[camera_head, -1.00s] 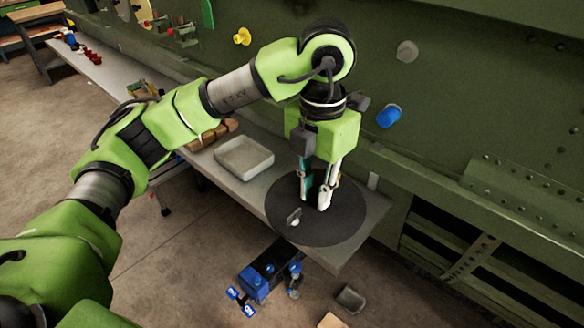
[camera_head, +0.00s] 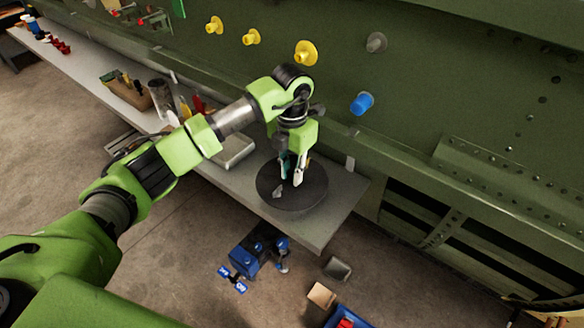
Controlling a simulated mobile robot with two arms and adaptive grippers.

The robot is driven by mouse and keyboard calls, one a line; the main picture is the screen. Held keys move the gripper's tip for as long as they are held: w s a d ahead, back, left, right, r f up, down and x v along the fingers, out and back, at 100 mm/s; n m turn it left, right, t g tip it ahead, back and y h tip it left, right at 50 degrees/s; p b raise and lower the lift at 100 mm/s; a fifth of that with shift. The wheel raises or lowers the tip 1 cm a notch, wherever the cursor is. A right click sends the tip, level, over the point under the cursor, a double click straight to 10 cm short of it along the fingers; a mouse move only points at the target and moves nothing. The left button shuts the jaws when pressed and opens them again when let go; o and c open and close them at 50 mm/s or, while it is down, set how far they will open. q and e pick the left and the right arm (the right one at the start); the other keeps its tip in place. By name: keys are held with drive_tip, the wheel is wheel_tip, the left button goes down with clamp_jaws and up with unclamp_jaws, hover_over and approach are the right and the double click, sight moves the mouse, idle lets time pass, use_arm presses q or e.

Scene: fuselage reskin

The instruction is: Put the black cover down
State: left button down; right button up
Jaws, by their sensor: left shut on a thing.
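The black cover (camera_head: 306,198) is a flat round dark disc with a small pale tab on its top. It lies level over the near end of the grey bench (camera_head: 327,225), its left rim close to the bench's front edge. My left gripper (camera_head: 289,180) points down from above and is shut on the cover near its middle. The fingers hide part of the disc. I cannot tell whether its underside touches the bench. My right gripper is not in view.
A pale tray (camera_head: 237,152) sits on the bench behind my left arm. The green fuselage wall (camera_head: 460,100) rises beyond, with yellow plugs (camera_head: 306,53) and a blue plug (camera_head: 362,103) sticking out. A blue tool (camera_head: 250,252) and a blue bin (camera_head: 347,318) are on the floor.

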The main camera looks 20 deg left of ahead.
sight(292, 172)
use_arm(q)
drive_tip(key=shift+f, duration=0.2)
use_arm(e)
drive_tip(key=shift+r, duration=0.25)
use_arm(q)
drive_tip(key=c, duration=1.9)
unclamp_jaws()
drive_tip(key=shift+r+b, duration=2.2)
drive_tip(key=shift+r, duration=3.8)
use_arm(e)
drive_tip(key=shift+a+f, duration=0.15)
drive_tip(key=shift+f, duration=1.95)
